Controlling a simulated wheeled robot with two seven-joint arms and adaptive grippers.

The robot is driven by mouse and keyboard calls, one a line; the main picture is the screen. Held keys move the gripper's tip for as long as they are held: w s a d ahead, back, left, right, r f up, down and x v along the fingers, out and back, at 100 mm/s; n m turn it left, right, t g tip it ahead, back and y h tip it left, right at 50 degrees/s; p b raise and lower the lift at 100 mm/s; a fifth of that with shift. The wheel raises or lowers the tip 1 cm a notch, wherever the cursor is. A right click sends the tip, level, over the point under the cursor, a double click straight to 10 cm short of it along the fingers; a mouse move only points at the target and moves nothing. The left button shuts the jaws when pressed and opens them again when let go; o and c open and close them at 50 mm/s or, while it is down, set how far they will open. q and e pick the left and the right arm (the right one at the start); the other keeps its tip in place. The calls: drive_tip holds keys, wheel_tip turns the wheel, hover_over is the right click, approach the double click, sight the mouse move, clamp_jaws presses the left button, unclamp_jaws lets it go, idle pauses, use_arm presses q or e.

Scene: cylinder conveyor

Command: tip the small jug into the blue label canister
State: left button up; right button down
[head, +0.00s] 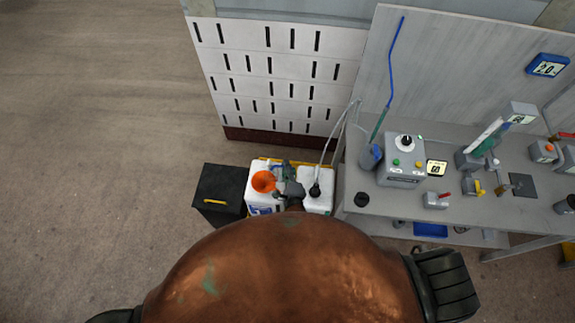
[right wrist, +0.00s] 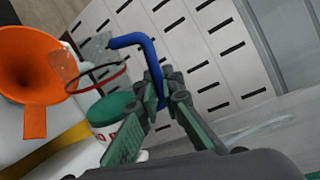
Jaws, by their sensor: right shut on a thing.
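The blue label canister (head: 262,207) is white, with an orange funnel (head: 263,181) in its top, low in the middle of the head view. The funnel also shows at the left of the right wrist view (right wrist: 28,75). The small jug (right wrist: 92,62) is clear, with a red ring and a blue handle (right wrist: 135,41). My right gripper (right wrist: 163,92) is shut on the handle. The jug looks tilted and is close beside the funnel's rim; I cannot tell whether anything flows. In the head view my right gripper (head: 290,187) is just right of the funnel. My left gripper is not in view.
A second white canister (head: 318,202) with hoses stands right of the first. A black box (head: 220,186) stands to the left. A grey bench (head: 345,195) with devices is at the right. A green-lidded container (right wrist: 108,108) shows below the jug. A slotted white panel (head: 280,75) stands behind.

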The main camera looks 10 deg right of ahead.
drive_tip(key=shift+a+r+n+p, duration=0.8)
drive_tip(key=shift+a+r+p, duration=0.1)
drive_tip(key=shift+p, duration=0.75)
drive_tip(key=shift+w+a+r+n+h+p, duration=0.1)
drive_tip(key=shift+a+r+n+h+p, duration=0.15)
drive_tip(key=shift+a+r+n+p, duration=0.25)
drive_tip(key=shift+a+r+n+h+p, duration=0.1)
drive_tip(key=shift+a+n+h+p, duration=0.25)
drive_tip(key=shift+p, duration=0.35)
drive_tip(key=shift+f, duration=0.15)
drive_tip(key=shift+d+f+m+b, duration=0.3)
drive_tip(key=shift+d+m+b, duration=0.05)
drive_tip(key=shift+b, duration=0.1)
drive_tip(key=shift+d+f+m+y+b, duration=0.4)
drive_tip(key=shift+d+f+m+b, duration=0.35)
drive_tip(key=shift+b, duration=0.25)
drive_tip(key=shift+d+f+m+b, duration=0.15)
drive_tip(key=shift+d+m+b, duration=0.4)
drive_tip(key=shift+d+b, duration=0.1)
